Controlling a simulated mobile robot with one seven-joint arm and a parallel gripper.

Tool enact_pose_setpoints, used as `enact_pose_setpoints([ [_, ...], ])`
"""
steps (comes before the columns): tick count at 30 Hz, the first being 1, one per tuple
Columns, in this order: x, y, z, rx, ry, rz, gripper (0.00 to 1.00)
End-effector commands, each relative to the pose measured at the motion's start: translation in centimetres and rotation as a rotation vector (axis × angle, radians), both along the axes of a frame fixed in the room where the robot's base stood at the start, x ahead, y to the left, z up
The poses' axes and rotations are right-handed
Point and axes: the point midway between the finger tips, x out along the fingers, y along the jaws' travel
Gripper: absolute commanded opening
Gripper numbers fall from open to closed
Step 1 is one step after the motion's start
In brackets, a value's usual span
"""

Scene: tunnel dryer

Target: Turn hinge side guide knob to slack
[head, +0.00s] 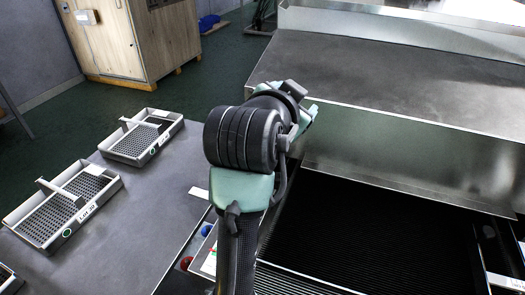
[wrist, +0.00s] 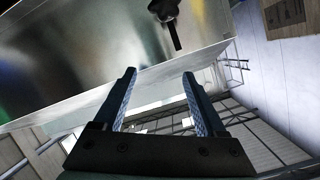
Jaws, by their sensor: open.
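In the wrist view, a black knob (wrist: 163,9) with a short dark bar (wrist: 176,37) hanging from it sits on a shiny metal panel (wrist: 90,55), cut by the top edge. I cannot tell whether it is the hinge side guide knob, and no marking shows by it. My gripper (wrist: 160,74) is open and empty, its two fingers pointing up toward the panel. The knob lies beyond the fingertips, above and slightly right of the gap, apart from them. In the head view my arm hides the fingers, and no knob shows there.
In the head view, a metal housing (head: 400,85) stands at the back right, behind a black ribbed belt (head: 370,245). Perforated trays (head: 100,205) lie on a grey table (head: 120,255) at the left. Red and blue buttons (head: 186,263) sit beside my arm. A wooden cabinet (head: 150,45) stands behind.

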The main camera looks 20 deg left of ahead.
Motion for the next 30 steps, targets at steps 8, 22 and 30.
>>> enact_pose_setpoints([
  [8,-3.0,6.4,-3.5,0.075,0.52,-0.149,0.74],
  [22,-11.4,10.0,-5.9,0.016,0.916,-0.434,0.74],
  [30,-10.5,8.9,-9.5,0.015,0.92,-0.439,0.74],
])
